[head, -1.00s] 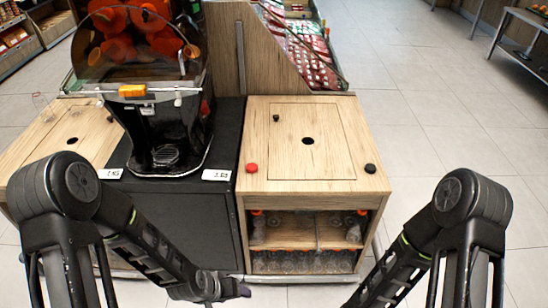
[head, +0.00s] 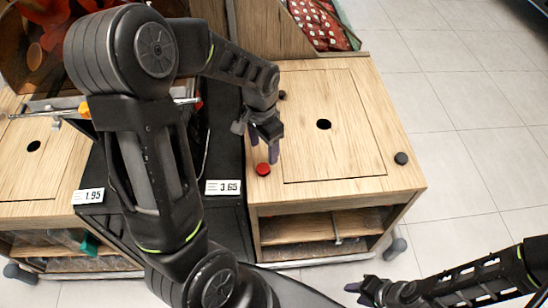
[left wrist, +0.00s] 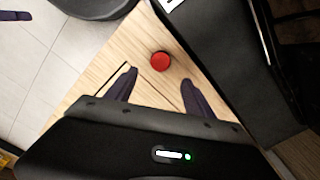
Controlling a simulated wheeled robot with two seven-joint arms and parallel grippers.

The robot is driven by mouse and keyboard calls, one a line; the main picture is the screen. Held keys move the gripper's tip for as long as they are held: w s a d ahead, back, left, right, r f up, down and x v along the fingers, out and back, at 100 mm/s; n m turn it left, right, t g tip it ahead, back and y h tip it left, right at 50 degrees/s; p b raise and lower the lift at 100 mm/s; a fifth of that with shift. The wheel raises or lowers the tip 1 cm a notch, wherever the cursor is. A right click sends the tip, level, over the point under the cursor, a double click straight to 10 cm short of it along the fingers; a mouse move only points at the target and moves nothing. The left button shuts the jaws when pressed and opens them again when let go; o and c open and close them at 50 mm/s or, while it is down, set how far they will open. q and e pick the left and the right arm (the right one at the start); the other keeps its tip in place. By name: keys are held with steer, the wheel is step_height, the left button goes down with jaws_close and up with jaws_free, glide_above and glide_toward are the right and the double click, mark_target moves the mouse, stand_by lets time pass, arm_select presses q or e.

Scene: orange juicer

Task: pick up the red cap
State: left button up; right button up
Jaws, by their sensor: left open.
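The red cap (head: 263,169) is a small round disc on the wooden counter top, near its left front edge. In the left wrist view the red cap (left wrist: 161,59) lies just beyond my fingertips, roughly in line with the gap between them. My left gripper (head: 264,148) points down close to the cap, open and empty. Its two dark fingers also show in the left wrist view (left wrist: 157,77), apart from each other. My right gripper (head: 358,289) is low at the front, away from the cap; its jaw opening is unclear.
The wooden counter (head: 335,185) has a round dark hole (head: 324,124). A black cap (head: 401,158) sits at its right, and another dark knob (head: 282,95) lies near my left gripper. A price tag (head: 223,187) stands left of the red cap, on the black juicer base. Floor is clear at right.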

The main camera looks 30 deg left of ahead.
mark_target(263, 168)
arm_select(q)
steer(key=shift+s+d+r, duration=0.1)
steer(key=shift+s+d, duration=0.05)
steer(key=shift+s, duration=0.2)
steer(key=shift+w, duration=0.1)
steer(key=shift+f, duration=1.4)
steer(key=shift+a+f+p, duration=0.2)
steer(key=shift+f+p, duration=0.2)
steer(key=shift+f, duration=2.25)
jaws_close()
